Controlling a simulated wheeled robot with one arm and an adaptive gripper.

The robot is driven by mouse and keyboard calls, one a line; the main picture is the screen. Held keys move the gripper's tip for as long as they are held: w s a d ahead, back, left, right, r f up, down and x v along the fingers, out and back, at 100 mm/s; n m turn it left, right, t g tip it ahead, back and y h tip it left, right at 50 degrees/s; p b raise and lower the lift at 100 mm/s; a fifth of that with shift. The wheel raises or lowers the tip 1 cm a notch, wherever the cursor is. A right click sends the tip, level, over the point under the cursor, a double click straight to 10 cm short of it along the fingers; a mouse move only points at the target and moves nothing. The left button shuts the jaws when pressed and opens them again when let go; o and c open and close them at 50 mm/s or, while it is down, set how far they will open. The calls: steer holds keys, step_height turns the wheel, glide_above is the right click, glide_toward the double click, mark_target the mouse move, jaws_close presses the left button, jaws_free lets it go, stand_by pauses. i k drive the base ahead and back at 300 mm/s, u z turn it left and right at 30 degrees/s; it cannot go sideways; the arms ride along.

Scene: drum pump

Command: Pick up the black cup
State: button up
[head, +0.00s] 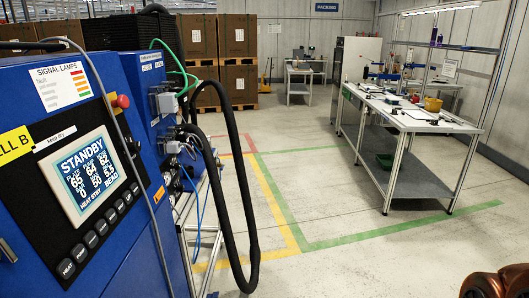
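I cannot make out a black cup for certain in the head view. The workbench (408,117) at the right carries several small items, some of them dark, too small to tell apart.
A blue machine (130,262) with a screen (84,178) reading STANDBY fills the left. A thick black hose (237,170) loops down beside it. Stacked boxes (238,37) and a small packing table (304,72) stand behind. The floor (330,180) between machine and workbench is clear.

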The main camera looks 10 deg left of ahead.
mark_target(188, 172)
steer(key=u, duration=0.55)
steer(key=i, duration=1.55)
steer(key=u, duration=1.4)
steer(key=i, duration=0.7)
steer(key=u, duration=0.35)
